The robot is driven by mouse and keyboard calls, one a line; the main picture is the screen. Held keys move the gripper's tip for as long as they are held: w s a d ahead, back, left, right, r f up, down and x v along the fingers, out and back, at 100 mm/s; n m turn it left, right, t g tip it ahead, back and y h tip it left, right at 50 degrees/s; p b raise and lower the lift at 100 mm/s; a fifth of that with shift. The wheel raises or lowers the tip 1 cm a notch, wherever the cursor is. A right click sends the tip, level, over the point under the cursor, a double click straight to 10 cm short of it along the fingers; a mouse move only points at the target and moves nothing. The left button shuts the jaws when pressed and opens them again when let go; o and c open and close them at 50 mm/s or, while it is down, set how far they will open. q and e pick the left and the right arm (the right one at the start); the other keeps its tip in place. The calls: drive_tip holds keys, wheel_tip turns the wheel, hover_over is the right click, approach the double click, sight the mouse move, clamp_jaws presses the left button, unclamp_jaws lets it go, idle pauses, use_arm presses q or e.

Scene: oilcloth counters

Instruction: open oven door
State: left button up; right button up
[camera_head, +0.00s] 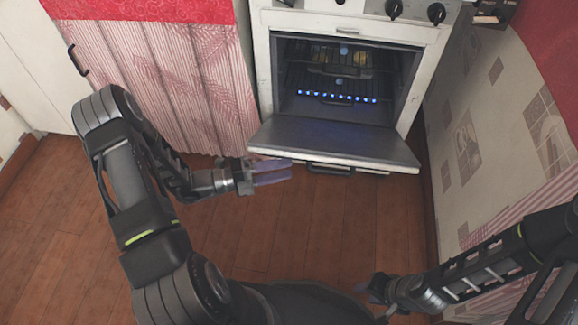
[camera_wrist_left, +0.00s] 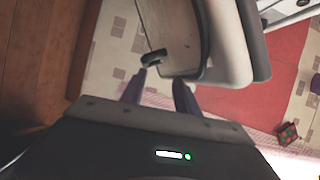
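The white oven (camera_head: 262,70) stands at the top centre of the head view. Its door (camera_head: 335,140) is folded down, with the lit cavity (camera_head: 345,85) exposed. A dark handle (camera_head: 330,169) shows at the door's front edge. My left gripper (camera_head: 288,172) is beside the door's front left corner, its purple fingers apart and nothing seen between them. In the left wrist view, the fingers (camera_wrist_left: 161,88) are also apart, below a dark handle-like part (camera_wrist_left: 154,57); contact cannot be told. My right gripper (camera_head: 368,287) is low in the head view, away from the door; its finger gap is unclear.
A striped pink curtain (camera_head: 165,80) hangs left of the oven. A patterned side panel (camera_head: 490,140) stands close on the right. Control knobs (camera_head: 394,9) sit above the cavity. The wooden floor (camera_head: 310,225) before the door is clear.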

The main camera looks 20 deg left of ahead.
use_arm(q)
drive_tip(key=shift+s+a, duration=0.4)
drive_tip(key=shift+a, duration=0.15)
drive_tip(key=shift+f, duration=0.1)
drive_tip(key=shift+c, duration=0.4)
